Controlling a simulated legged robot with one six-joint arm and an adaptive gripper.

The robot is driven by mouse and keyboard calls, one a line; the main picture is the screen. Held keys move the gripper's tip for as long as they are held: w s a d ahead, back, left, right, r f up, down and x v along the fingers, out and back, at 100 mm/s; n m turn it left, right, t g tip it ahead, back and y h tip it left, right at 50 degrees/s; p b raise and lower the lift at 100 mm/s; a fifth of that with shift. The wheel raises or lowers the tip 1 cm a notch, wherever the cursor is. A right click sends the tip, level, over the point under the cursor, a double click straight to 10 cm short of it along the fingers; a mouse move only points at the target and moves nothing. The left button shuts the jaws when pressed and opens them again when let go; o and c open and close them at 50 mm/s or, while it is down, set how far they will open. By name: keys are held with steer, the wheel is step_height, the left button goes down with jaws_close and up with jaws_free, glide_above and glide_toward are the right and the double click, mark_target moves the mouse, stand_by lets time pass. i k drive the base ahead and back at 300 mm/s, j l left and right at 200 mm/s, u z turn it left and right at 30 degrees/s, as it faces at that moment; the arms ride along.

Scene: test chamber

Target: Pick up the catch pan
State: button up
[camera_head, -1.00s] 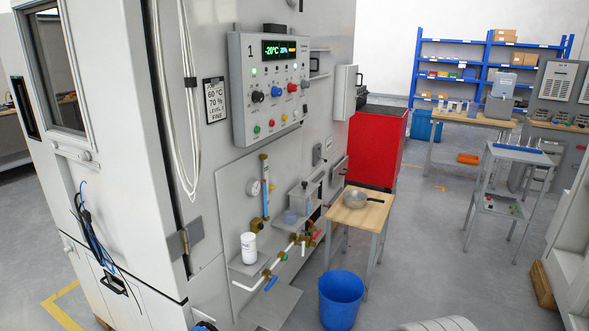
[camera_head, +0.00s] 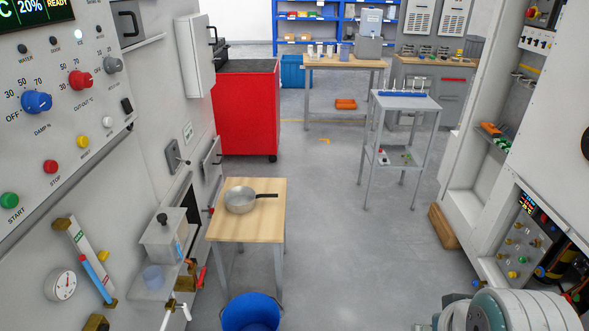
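The catch pan (camera_head: 240,200) looks like a round silver metal pan with a black handle pointing right. It sits upright on a small wooden-topped table (camera_head: 264,223) left of the picture's centre. The pan seems empty, though its inside is small in view. My gripper does not show in this view. A rounded grey part at the bottom right edge looks like part of my own arm, with no fingers visible.
A blue bucket (camera_head: 251,313) stands on the floor before the table. The control cabinet (camera_head: 110,150) with valves runs along the left. A red cabinet (camera_head: 247,110) stands behind the table. A grey trolley (camera_head: 401,102) stands right of centre. The middle floor is clear.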

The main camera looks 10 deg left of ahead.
mark_target(238, 200)
steer(key=i+l+u, duration=0.1)
steer(key=i, duration=0.3)
steer(key=i+l+u, duration=0.15)
steer(key=i, duration=0.25)
steer(key=i+l+u, duration=0.1)
steer(key=i+l, duration=0.15)
steer(key=i, duration=0.15)
steer(key=i+l+u, duration=0.1)
steer(key=u, duration=0.3)
steer(key=i+l+u, duration=0.2)
steer(key=u, duration=0.15)
steer(key=i+l+u, duration=0.2)
steer(key=u, duration=0.2)
steer(key=i+l+u, duration=0.1)
steer(key=l+u, duration=0.3)
steer(key=i+l+u, duration=0.15)
steer(key=u, duration=0.25)
steer(key=i+l+u, duration=0.1)
steer(key=l+u, duration=0.45)
steer(key=u, duration=0.2)
steer(key=i+l+u, duration=0.1)
steer(key=l+u, duration=0.7)
steer(key=i+l, duration=0.05)
steer(key=l, duration=0.05)
